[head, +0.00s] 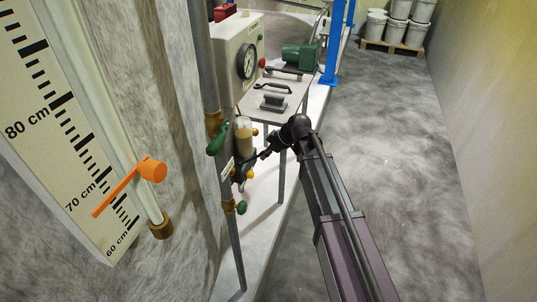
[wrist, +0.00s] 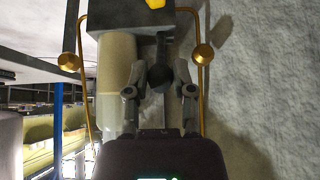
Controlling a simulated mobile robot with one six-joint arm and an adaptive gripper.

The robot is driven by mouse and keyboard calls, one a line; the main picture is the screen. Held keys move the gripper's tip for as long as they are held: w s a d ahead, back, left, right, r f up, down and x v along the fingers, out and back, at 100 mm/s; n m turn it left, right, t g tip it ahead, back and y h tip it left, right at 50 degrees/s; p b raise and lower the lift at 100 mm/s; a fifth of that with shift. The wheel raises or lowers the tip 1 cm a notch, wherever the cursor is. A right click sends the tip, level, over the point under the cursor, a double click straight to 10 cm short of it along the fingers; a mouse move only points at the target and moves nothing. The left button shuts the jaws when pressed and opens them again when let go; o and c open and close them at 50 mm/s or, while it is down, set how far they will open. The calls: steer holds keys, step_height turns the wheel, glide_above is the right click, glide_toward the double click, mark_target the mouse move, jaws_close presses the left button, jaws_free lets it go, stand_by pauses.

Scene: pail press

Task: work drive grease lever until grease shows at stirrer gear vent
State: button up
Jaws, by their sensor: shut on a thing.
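The grease pump (head: 243,138), with a cream reservoir, stands by the wall pipe in the head view. Its reservoir also shows in the wrist view (wrist: 117,62), left of the fingers. A dark lever with a rounded end (wrist: 160,76) lies between my fingertips. My gripper (wrist: 160,92) is shut on this lever; it also shows in the head view (head: 266,153), just right of the pump. Two brass fittings on bent tubes, left (wrist: 68,62) and right (wrist: 203,54), flank the pump. I cannot tell which is the stirrer gear vent or make out grease on them.
A vertical pipe with a green-handled valve (head: 217,138) runs close left of the pump. A level scale with an orange pointer (head: 128,185) is at left. A gauge box (head: 238,60) and a grey table (head: 285,98) stand behind.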

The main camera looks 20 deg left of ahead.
steer(key=shift+w+a+r+p, duration=0.15)
steer(key=shift+a+r+p, duration=0.8)
steer(key=shift+a+r, duration=0.3)
steer(key=shift+a, duration=0.1)
steer(key=shift+w+a+r, duration=0.1)
steer(key=shift+a+r, duration=0.1)
steer(key=shift+a, duration=0.1)
steer(key=shift+w+a+r+p, duration=0.1)
steer(key=shift+a+r+p, duration=0.2)
steer(key=shift+a, duration=0.4)
steer(key=shift+s+a+r+p, duration=0.1)
steer(key=shift+a+r+p, duration=0.2)
steer(key=shift+a, duration=0.35)
steer(key=shift+w+a+r+p, duration=0.15)
steer(key=shift+a+p, duration=0.25)
steer(key=shift+a, duration=0.3)
steer(key=o, duration=1)
steer(key=shift+d+f, duration=0.1)
steer(key=shift+d, duration=0.05)
